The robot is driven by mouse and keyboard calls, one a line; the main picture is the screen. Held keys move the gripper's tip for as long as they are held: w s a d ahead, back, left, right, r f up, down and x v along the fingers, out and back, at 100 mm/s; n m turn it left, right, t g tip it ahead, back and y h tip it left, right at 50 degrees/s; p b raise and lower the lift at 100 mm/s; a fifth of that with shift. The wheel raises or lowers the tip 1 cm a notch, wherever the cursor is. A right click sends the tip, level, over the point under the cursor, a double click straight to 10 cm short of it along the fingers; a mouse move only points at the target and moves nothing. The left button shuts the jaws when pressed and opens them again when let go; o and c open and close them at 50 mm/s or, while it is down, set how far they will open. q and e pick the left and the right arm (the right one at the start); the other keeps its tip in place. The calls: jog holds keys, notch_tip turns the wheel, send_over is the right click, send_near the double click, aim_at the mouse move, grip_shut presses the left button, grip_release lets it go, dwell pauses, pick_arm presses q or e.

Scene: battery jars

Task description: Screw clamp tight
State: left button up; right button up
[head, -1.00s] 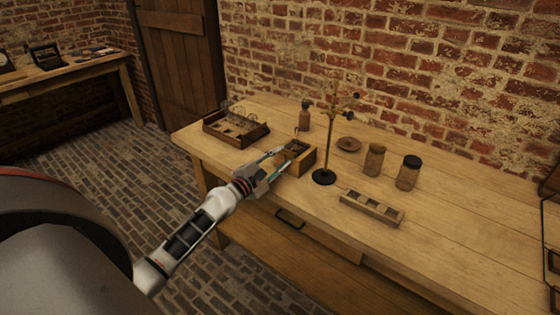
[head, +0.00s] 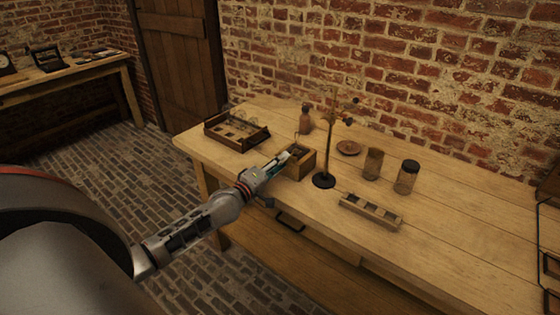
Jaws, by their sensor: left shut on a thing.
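My left gripper (head: 284,160) reaches in from the left to the near left side of a small open wooden box (head: 305,165) on the workbench. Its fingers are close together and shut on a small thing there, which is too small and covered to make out. A thin wire loop (head: 297,139) rises behind the fingertips. A stand with a dark round foot (head: 324,181) and an upright rod is just right of the box, with small clamp-like fittings (head: 351,101) near its top. I cannot tell which part is the screw clamp. My right gripper is not in view.
A wooden tray (head: 237,139) with glass pieces is at the bench's left end. A brown bottle (head: 306,119), a small dish (head: 348,148), a jar (head: 373,164), a dark-lidded jar (head: 407,178) and a slotted wooden rack (head: 370,211) are nearby. The bench's right side is clear.

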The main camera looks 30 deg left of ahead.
pick_arm(q)
jog(key=m+p, duration=0.3)
jog(key=m, duration=0.3)
jog(key=shift+m, duration=0.3)
jog(key=m+p, duration=0.1)
jog(key=m, duration=0.1)
jog(key=shift+m, duration=1.3)
jog(key=m, duration=0.5)
jog(key=shift+p, duration=0.35)
jog(key=m, duration=0.4)
jog(key=shift+m, duration=0.4)
jog(key=m+b, duration=0.1)
jog(key=m, duration=0.2)
jog(key=shift+m, duration=0.4)
jog(key=m, duration=0.2)
jog(key=shift+f+m+b, duration=0.1)
jog(key=shift+m+b, duration=0.2)
jog(key=shift+b, duration=0.05)
jog(key=m+b, duration=0.1)
jog(key=m, duration=0.2)
jog(key=shift+m+b, duration=0.4)
jog(key=shift+m, duration=1.3)
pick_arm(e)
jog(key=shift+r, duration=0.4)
